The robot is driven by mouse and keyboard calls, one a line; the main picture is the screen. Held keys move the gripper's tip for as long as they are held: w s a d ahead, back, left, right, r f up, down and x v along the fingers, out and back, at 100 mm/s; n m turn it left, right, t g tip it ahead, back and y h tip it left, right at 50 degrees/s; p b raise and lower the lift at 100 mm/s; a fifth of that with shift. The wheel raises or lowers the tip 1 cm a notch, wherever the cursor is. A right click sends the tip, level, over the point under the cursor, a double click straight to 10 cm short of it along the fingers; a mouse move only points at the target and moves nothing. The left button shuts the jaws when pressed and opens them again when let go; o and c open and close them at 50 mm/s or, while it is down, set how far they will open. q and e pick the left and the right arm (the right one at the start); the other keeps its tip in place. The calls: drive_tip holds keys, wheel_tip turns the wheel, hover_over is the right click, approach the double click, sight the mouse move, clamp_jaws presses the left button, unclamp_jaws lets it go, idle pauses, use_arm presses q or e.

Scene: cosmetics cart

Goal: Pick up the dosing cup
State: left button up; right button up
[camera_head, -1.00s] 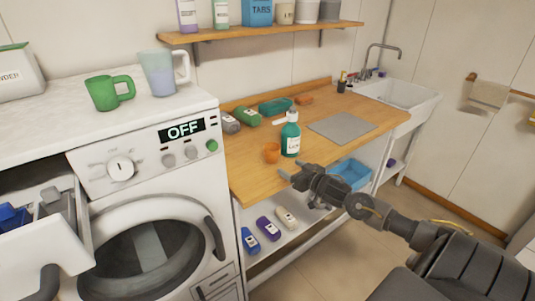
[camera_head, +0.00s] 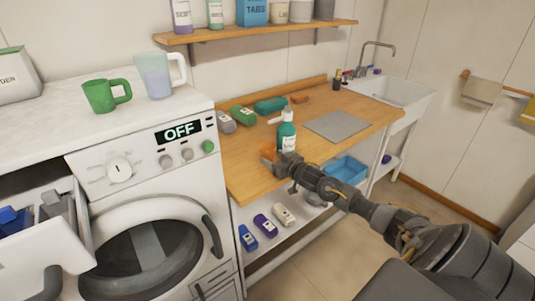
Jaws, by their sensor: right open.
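A small orange cup (camera_head: 267,149), which looks like the dosing cup, stands on the wooden counter near its front left edge. My right gripper (camera_head: 279,160) reaches over the counter's front edge to the cup and hides part of it. It is open; I cannot tell whether the fingers are around the cup or just in front of it. A teal pump bottle (camera_head: 287,132) stands right behind the gripper, close to the cup. My left gripper is not in view.
The wooden counter (camera_head: 235,175) holds a grey mat (camera_head: 338,126) and several bottles at the back. A washing machine (camera_head: 140,150) with a green mug (camera_head: 107,95) and clear jug (camera_head: 160,75) on top stands left. The lower shelf holds bottles and a blue bin (camera_head: 345,170).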

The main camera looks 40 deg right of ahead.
drive_tip(key=shift+w+f, duration=0.15)
drive_tip(key=shift+w, duration=0.95)
drive_tip(key=c, duration=0.8)
drive_tip(key=shift+r, duration=0.2)
drive_tip(key=shift+r+b, duration=0.35)
drive_tip(key=shift+r, duration=0.45)
drive_tip(key=shift+s+a+r+b, duration=0.2)
drive_tip(key=shift+s+a+r, duration=1.15)
drive_tip(key=shift+s+r, duration=0.55)
drive_tip(key=shift+s+a+r+b, duration=0.25)
drive_tip(key=shift+s+a+r, duration=1.05)
drive_tip(key=shift+s+r, duration=0.55)
drive_tip(key=shift+s+a+r+b, duration=0.2)
drive_tip(key=shift+s+a+r, duration=1.15)
drive_tip(key=shift+s+r, duration=0.55)
